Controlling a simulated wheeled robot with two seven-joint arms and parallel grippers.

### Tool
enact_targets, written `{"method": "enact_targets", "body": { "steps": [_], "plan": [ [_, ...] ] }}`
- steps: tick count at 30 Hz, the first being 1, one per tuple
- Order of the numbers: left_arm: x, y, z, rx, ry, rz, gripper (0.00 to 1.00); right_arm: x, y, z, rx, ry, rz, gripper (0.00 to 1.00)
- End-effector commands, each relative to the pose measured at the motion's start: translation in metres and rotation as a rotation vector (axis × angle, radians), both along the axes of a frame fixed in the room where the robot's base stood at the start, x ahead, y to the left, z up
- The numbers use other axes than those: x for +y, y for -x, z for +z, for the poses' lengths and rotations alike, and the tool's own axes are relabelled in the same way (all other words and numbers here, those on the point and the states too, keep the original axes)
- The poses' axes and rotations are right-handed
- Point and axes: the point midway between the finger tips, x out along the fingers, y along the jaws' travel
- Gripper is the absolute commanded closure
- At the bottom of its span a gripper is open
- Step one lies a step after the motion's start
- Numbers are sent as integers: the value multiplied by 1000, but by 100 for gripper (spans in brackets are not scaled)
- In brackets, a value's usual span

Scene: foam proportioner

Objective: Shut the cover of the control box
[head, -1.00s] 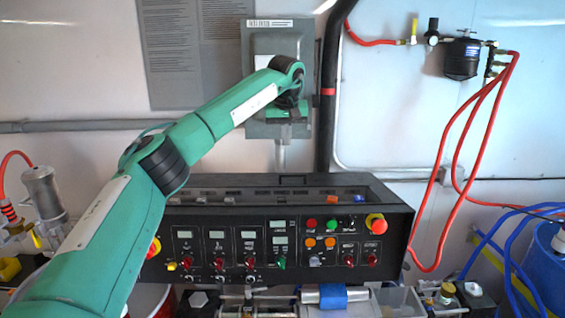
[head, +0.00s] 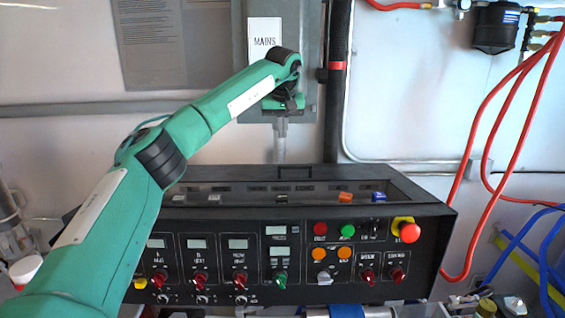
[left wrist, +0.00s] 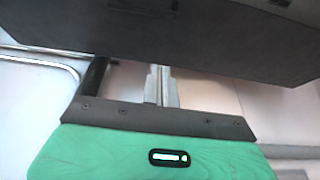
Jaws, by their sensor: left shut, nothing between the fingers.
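The control box (head: 200,262) is the black console with displays, knobs and buttons, in the middle of the head view. Its cover (head: 240,187) looks like a black frame with a see-through middle and a small handle at the far edge. The cover appears low over the top; I cannot tell whether a small gap remains. My left gripper (head: 288,103) is shut and empty. In the picture it is above the cover's far edge, before the grey wall box, apparently touching nothing.
A grey wall box (head: 310,60) marked MAINS and a vertical black pipe (head: 335,120) stand behind my gripper. Red hoses (head: 500,110) and blue hoses (head: 535,240) hang at the right. A red emergency button (head: 408,232) sticks out of the console's right front.

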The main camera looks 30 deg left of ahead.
Motion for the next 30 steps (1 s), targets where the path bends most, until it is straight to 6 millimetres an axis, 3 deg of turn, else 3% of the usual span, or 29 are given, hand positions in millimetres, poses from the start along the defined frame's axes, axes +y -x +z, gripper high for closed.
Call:
{"method": "enact_targets", "body": {
  "steps": [8, 18, 30],
  "plan": [
    [5, -8, -28, 5, 0, 0, 100, 2, -7, 14, -8, -2, -1, 64],
    [17, -26, -96, 5, 1, 2, 100, 4, -5, 46, -6, -5, -3, 64],
    [-1, 4, -88, 0, 0, 0, 100, 6, -7, 61, -9, -7, -3, 64]
  ]
}}
